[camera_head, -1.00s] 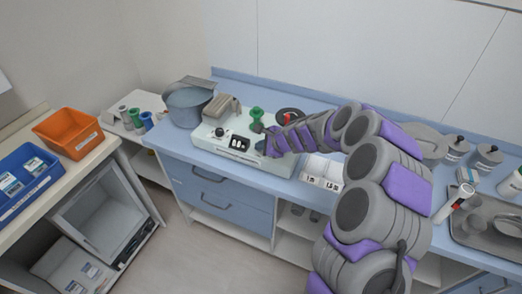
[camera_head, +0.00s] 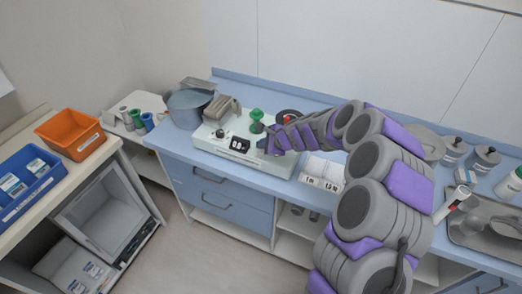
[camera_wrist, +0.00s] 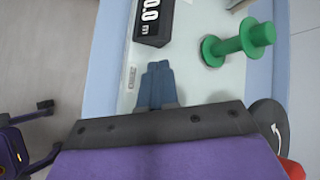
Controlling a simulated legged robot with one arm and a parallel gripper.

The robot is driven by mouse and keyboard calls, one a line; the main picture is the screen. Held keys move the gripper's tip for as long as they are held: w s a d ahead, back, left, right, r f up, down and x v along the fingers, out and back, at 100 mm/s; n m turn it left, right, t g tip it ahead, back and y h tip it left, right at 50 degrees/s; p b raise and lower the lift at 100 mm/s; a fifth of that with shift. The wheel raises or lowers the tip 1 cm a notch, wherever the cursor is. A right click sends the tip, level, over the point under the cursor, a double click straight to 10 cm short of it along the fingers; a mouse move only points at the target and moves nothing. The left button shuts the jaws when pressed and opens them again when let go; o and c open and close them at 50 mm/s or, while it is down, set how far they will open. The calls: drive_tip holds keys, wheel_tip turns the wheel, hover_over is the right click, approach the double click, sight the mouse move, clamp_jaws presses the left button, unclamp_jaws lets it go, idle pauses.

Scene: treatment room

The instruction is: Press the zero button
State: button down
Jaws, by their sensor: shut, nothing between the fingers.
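A white machine (camera_head: 205,143) with a black display (camera_head: 239,144) stands on the blue counter. In the wrist view the display (camera_wrist: 154,20) reads 0.0 with a small unit mark. A small marked plate (camera_wrist: 132,77) sits on the pale top beside my fingers; its text is too small to read, and I cannot tell if it is the zero button. My gripper (camera_wrist: 157,84) is shut and empty, its blue-grey fingers together over the machine top. In the head view my gripper (camera_head: 264,145) is at the machine, right of the display. I cannot tell whether the fingertips touch it.
A green spool (camera_wrist: 238,45) stands on the machine near my fingers. A dark disc with a white arrow (camera_wrist: 267,122) and a red part (camera_wrist: 291,169) are close to the gripper body.

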wheel_tip(320, 180, up, 5)
drive_tip(key=p, duration=0.4)
idle(0.4)
idle(0.5)
